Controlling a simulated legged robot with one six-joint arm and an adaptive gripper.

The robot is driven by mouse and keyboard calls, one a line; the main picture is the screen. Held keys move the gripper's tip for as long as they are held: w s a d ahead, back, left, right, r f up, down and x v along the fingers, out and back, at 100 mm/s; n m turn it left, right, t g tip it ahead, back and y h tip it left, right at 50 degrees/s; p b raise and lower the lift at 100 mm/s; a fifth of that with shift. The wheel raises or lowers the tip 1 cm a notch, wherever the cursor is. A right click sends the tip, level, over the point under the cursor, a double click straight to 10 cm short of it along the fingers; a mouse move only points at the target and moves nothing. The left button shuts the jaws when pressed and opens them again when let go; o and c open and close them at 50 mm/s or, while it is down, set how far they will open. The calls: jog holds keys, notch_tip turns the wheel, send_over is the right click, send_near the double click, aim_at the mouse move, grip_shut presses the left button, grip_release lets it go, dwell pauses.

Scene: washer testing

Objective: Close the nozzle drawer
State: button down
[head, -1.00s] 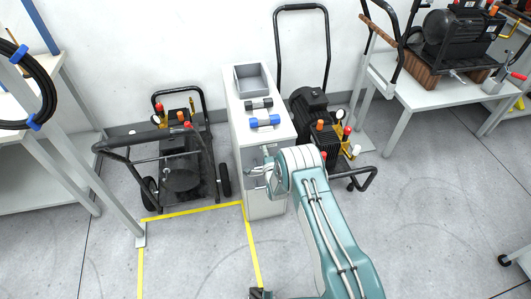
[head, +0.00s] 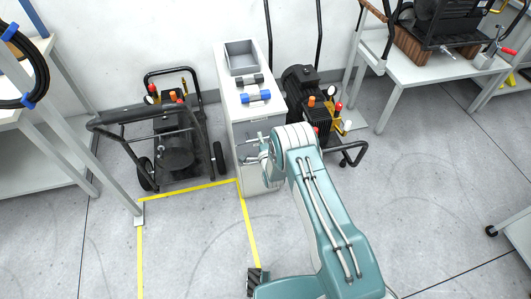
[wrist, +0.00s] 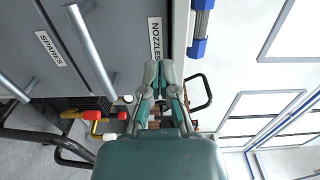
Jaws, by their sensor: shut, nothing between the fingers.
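The nozzle drawer (wrist: 122,25) is a grey front with a NOZZLES label and a silver bar handle (wrist: 92,48) in the wrist view, where the cabinet appears turned sideways. In the head view the narrow white cabinet (head: 272,128) stands against the wall, its grey drawer fronts (head: 248,130) partly hidden by my wrist. I cannot tell how far the drawer stands out. My gripper (wrist: 158,66) is shut and empty, its fingertips close to the NOZZLES label; contact is unclear. It also shows in front of the cabinet in the head view (head: 246,150).
A SPARES drawer (wrist: 35,68) lies below the nozzle drawer. A grey bin (head: 241,58) and blue-and-black parts (head: 256,97) rest on the cabinet. Pressure washers stand left (head: 175,145) and right (head: 303,95). Yellow tape (head: 190,190) marks clear floor in front.

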jog(key=v, duration=0.8)
jog(key=w+d+r+n+g+h, duration=0.1)
jog(key=w+r+n, duration=0.15)
jog(key=r, duration=0.45)
jog(key=w+d+r+n+g+h, duration=0.1)
jog(key=w+r, duration=0.2)
jog(key=r, duration=0.5)
jog(key=s+d+r+n+g+h, duration=0.1)
jog(key=s+d+r+n+g, duration=0.15)
jog(key=r, duration=0.45)
jog(key=s+d+r+n+g, duration=0.1)
jog(key=s+d+r, duration=0.15)
jog(key=r, duration=0.55)
jog(key=s+d+r+n+g+h, duration=0.1)
jog(key=s+d+r+n, duration=0.15)
jog(key=s+r, duration=0.4)
jog(key=s+d+r+n+g, duration=0.2)
jog(key=s+d+r, duration=0.2)
jog(key=s, duration=0.6)
jog(key=s+d+n+g, duration=0.1)
jog(key=s, duration=0.8)
jog(key=s+d+r+n+g+h, duration=0.1)
jog(key=s+d+n+g, duration=0.1)
jog(key=s, duration=0.8)
jog(key=shift+s+r, duration=0.2)
jog(key=shift+r, duration=0.15)
